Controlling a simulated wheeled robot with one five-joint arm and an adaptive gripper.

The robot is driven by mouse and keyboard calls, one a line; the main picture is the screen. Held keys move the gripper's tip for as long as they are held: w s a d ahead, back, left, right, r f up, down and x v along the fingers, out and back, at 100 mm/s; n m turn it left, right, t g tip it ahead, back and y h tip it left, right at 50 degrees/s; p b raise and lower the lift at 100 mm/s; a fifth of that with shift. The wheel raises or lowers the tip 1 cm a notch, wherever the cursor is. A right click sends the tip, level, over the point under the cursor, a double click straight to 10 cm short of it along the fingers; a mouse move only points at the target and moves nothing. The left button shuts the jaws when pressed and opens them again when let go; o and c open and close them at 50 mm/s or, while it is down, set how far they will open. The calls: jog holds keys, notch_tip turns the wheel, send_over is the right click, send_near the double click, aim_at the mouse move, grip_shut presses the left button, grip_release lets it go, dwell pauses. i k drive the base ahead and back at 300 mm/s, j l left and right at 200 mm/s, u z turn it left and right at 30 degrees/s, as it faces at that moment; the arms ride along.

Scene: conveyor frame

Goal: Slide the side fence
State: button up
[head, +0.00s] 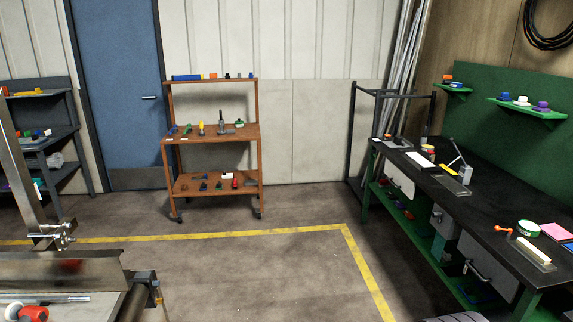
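Part of the conveyor frame shows at the lower left, cut off by the picture's edge. A long grey metal rail (50,269), which looks like the side fence, runs level along it, with a blurred reddish patch on its face. A tilted metal post (26,185) rises at the left edge, with a clamp-like fitting (55,233) at its foot. A red and white round part (30,313) and a thin metal rod lie below the rail. My gripper is not in view, so I cannot see any contact with the fence.
An orange shelf cart (212,132) holding small items stands at the back wall. A green workbench (470,195) with tools runs along the right. A dark shelf (50,140) stands at the left beside a blue door (118,90). The floor between is clear, with yellow lines (368,270).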

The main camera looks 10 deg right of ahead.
aim_at(398, 141)
jog(key=i+z, duration=0.25)
jog(key=i, duration=0.35)
jog(key=i+z, duration=0.25)
jog(key=i, duration=0.35)
jog(key=i+j+z, duration=0.25)
jog(key=i, duration=0.35)
jog(key=i+z, duration=0.25)
jog(key=i, duration=1)
